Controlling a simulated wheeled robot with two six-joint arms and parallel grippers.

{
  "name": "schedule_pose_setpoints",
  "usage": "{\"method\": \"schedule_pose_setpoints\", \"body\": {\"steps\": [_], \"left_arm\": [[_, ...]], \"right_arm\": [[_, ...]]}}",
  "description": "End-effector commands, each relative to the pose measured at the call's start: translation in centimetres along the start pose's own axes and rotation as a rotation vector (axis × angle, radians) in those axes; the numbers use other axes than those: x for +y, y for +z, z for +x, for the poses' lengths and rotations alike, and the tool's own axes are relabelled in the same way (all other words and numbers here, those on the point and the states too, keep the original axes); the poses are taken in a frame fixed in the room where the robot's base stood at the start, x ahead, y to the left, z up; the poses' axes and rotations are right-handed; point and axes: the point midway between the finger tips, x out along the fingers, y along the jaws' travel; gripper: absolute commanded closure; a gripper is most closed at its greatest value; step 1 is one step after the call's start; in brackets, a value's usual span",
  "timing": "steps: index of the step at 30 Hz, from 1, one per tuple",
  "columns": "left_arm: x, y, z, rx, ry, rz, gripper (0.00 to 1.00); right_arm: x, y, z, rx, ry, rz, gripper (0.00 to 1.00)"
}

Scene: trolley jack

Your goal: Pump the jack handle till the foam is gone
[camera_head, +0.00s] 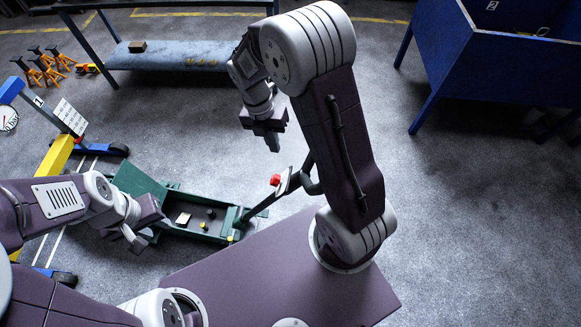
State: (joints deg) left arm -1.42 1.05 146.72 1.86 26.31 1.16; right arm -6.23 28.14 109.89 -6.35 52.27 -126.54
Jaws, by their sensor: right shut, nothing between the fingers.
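The green trolley jack (215,236) lies on the floor at lower left. Its dark handle (262,207) slopes up to the right from the jack's near end. A red knob (275,180) and a pale plate show beside the handle's upper part. My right gripper (272,146) is shut and empty, pointing down above and behind the handle's upper end, apart from it. My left gripper (146,232) is over the jack's left part, its fingers seemingly spread with nothing between them. I cannot make out any foam; my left arm hides part of the jack's far end.
A yellow and blue frame with a dial (8,118) stands at left. Several orange stands (45,70) are at upper left. A blue bench (170,56) and a blue bin (510,62) stand behind. The floor at right is clear.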

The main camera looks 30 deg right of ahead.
Motion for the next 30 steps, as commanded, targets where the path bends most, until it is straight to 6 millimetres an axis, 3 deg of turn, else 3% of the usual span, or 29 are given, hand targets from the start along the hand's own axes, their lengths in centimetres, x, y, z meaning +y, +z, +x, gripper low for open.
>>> {"method": "schedule_pose_setpoints", "body": {"steps": [13, 21, 30], "left_arm": [[0.0, 0.0, 0.0, 0.000, 0.000, 0.000, 0.66], [0.0, -0.1, -0.4, 0.000, 0.000, 0.000, 0.66], [0.0, -0.1, -0.4, 0.000, 0.000, 0.000, 0.66]], "right_arm": [[-0.2, -0.1, 9.4, 0.005, -0.006, 0.001, 1.00], [-2.9, -0.3, 11.4, 0.002, -0.001, 0.002, 1.00], [-3.2, -0.4, 11.7, 0.001, 0.000, 0.000, 1.00]]}}
